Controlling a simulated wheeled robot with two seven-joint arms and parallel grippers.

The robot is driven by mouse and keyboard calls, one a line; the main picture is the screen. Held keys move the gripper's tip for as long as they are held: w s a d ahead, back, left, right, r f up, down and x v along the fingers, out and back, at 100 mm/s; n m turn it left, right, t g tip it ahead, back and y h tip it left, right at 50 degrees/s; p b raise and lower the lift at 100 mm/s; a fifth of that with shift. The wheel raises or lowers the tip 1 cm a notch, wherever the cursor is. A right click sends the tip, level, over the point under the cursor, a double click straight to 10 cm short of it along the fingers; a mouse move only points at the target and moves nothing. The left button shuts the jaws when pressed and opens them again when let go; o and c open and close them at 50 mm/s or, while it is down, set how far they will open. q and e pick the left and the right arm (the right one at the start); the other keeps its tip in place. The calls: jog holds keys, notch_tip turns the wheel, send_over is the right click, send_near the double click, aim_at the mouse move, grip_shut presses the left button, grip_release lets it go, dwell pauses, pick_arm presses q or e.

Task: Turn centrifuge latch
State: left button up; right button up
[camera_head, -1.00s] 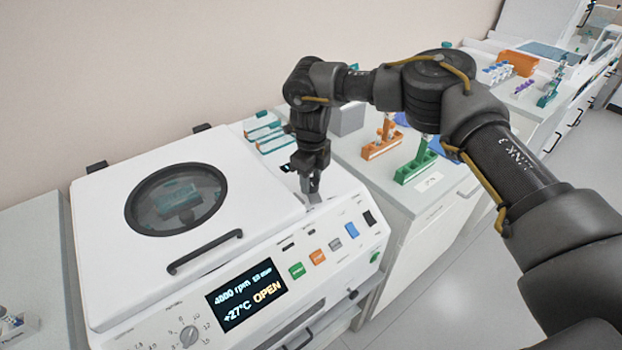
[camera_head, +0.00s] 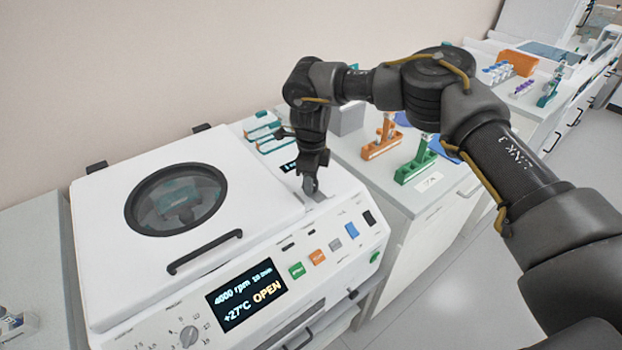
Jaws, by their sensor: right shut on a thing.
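The white centrifuge (camera_head: 100,230) stands on the bench at the left, its lid down, with a round window (camera_head: 176,199) and a black bar handle (camera_head: 205,251). Its display (camera_head: 246,294) reads 4000 rpm, +27°C and OPEN. My right gripper (camera_head: 310,190) points down at the top panel right of the lid and is shut on the latch there. The fingers hide most of the latch; a grey plate (camera_head: 321,196) shows beside them. My left gripper is out of view.
Coloured buttons (camera_head: 297,271) and a knob (camera_head: 189,336) sit on the centrifuge's front panel. Orange (camera_head: 381,143) and green (camera_head: 415,166) racks stand on the bench to the right. My right arm spans above that bench. A wall is behind.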

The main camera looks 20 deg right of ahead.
jog(key=shift+r, duration=0.1)
jog(key=o, duration=1)
notch_tip(320, 180, up, 11)
jog(key=shift+f+b, duration=0.15)
jog(key=shift+b, duration=0.75)
jog(key=shift+f, duration=0.1)
